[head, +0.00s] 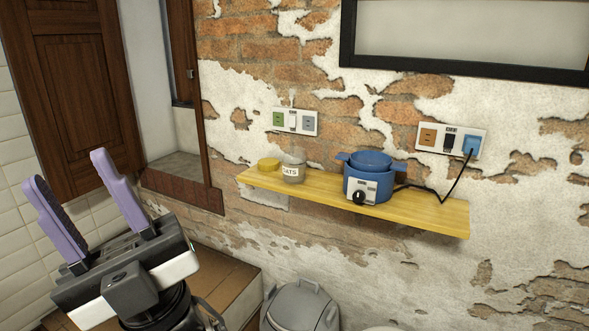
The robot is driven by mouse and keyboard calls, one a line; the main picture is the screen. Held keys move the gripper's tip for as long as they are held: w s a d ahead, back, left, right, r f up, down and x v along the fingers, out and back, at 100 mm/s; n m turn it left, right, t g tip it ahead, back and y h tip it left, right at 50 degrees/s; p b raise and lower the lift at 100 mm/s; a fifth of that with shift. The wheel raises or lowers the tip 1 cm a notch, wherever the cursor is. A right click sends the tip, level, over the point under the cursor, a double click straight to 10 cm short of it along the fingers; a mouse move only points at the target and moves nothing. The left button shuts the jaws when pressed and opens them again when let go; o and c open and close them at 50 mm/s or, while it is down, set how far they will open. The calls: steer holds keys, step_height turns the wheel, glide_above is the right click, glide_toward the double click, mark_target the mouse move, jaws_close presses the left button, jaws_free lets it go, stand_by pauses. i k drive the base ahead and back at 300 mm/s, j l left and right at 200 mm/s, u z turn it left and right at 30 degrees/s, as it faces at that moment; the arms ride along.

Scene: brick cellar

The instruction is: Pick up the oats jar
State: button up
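The oats jar (293,172) is a small, squat grey jar with a white label reading "OATS". It stands upright on a yellow wall shelf (420,212), left of the shelf's middle. My gripper (72,172) is at the lower left, with two purple fingers pointing up and spread wide apart. Nothing shows between the fingers. It is well to the left of the jar and apart from it.
A grey bin (300,306) is below the shelf. A dark wooden door (75,85) is at the left.

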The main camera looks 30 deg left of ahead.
mark_target(294, 167)
steer(key=i+j, duration=1)
steer(key=j+u, duration=0.05)
